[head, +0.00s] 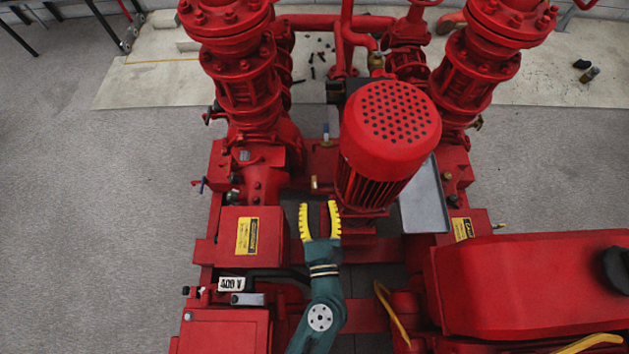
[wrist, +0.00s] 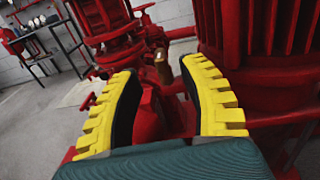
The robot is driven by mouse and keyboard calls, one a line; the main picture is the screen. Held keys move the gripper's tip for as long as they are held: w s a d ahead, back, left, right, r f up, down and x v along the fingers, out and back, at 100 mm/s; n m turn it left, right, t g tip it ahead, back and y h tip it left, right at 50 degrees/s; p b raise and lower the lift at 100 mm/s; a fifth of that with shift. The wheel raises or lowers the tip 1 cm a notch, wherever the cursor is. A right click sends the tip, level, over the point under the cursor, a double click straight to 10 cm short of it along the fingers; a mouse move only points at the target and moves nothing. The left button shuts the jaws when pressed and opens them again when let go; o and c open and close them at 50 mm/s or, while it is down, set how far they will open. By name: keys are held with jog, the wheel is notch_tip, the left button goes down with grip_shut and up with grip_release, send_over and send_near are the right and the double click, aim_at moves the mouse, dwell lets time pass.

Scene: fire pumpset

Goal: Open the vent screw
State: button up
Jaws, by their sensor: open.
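My gripper (head: 319,206) is open and empty, its two yellow ridged fingers pointing away from me toward the pump base. A small brass fitting (head: 315,184) stands just beyond the fingertips, on the red base left of the motor. In the wrist view the brass fitting (wrist: 162,68) shows between the fingertips, farther off, and they appear apart from it. I cannot tell for sure whether this fitting is the vent screw; no other part is clearly recognisable as it.
The red motor (head: 390,125) with a perforated top rises close right of my gripper. A red pump column (head: 245,80) stands to the left. A red box with a yellow label (head: 249,236) lies left of my wrist. A grey tray (head: 424,196) is right of the motor.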

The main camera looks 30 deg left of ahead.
aim_at(316, 189)
jog(key=x, duration=0.6)
jog(key=shift+w+a+b, duration=0.25)
jog(key=shift+w+b, duration=0.05)
jog(key=shift+b, duration=0.1)
jog(key=shift+s, duration=0.1)
grip_shut()
